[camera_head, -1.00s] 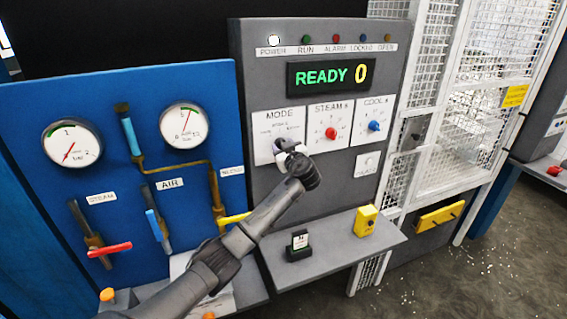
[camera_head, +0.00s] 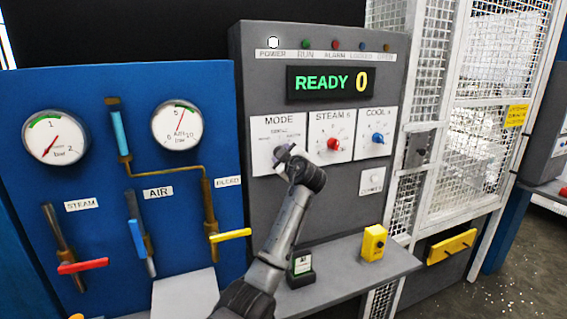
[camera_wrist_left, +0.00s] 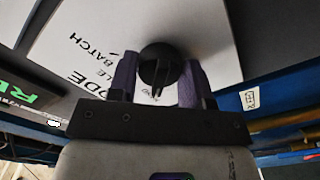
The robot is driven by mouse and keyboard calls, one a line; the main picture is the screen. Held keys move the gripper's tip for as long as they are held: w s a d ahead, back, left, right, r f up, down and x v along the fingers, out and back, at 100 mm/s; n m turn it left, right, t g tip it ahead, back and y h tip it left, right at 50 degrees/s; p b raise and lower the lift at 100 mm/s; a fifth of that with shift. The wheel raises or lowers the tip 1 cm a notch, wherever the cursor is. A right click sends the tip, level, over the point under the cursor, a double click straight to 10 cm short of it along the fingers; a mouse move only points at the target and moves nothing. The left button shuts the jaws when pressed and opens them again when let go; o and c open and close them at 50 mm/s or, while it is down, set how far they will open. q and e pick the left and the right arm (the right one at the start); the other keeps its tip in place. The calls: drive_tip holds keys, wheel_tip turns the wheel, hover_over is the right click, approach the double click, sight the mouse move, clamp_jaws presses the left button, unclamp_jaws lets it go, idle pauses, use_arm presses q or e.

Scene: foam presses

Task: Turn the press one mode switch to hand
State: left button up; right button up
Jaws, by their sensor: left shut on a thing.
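The press panel carries a white MODE plate (camera_head: 278,128), which also fills the upper left of the left wrist view (camera_wrist_left: 85,45). Its mode switch is a round black knob (camera_wrist_left: 160,62) with a ridge. My left gripper (camera_head: 288,155) reaches up to this plate and covers the knob in the head view. In the left wrist view its two purple fingers (camera_wrist_left: 158,84) are on either side of the knob, shut on it. Which position the knob points to is hidden. My right gripper is not in view.
Beside the MODE plate are a red steam knob (camera_head: 334,144) and a blue cool knob (camera_head: 377,138). The display (camera_head: 330,83) reads READY 0. A shelf (camera_head: 345,265) below holds a yellow box (camera_head: 373,243). A blue gauge panel (camera_head: 90,110) stands left, a mesh guard (camera_head: 480,130) right.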

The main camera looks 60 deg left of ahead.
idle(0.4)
use_arm(q)
drive_tip(key=o, duration=0.9)
drive_tip(key=s+d+b, duration=0.1)
drive_tip(key=s+d, duration=0.1)
drive_tip(key=d, duration=1.1)
drive_tip(key=shift+s+d, duration=0.25)
drive_tip(key=shift+s, duration=0.1)
